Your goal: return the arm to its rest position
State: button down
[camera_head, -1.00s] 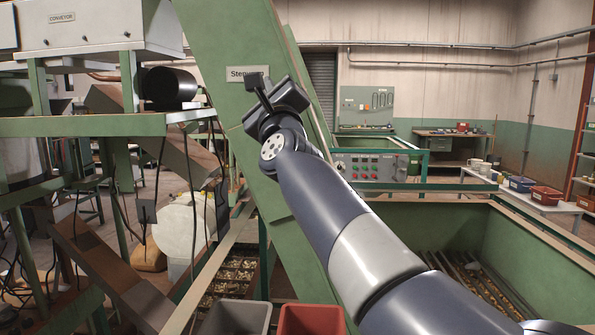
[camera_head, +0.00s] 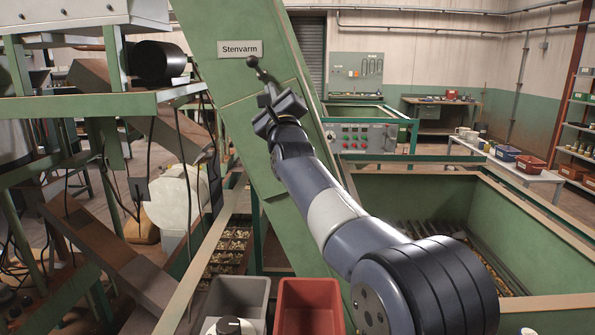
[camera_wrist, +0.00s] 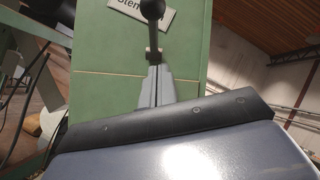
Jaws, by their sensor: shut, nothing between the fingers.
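My arm reaches forward from the lower right in the head view, bent at the black-ringed joint. My gripper (camera_head: 269,92) is shut and empty in front of the sloping green chute (camera_head: 225,75). In the wrist view its narrow grey fingers (camera_wrist: 154,75) lie together, pointing at the green panel. A lever with a black ball knob (camera_head: 253,62) stands just beyond the fingertips, below the Stenvarm sign (camera_head: 240,48). The knob also shows at the top of the wrist view (camera_wrist: 152,10). I cannot tell whether the fingers touch the lever.
A grey bin (camera_head: 238,298) and a red bin (camera_head: 310,303) stand below my arm. A green-walled hopper (camera_head: 415,200) lies to the right, with a control panel (camera_head: 362,138) behind it. A green frame (camera_head: 75,103) with hanging cables fills the left.

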jog(key=shift+w+f+n+y+p, duration=0.35)
jog(key=shift+w+f+n+y, duration=0.4)
jog(key=shift+y, duration=0.45)
jog(key=shift+s, duration=0.1)
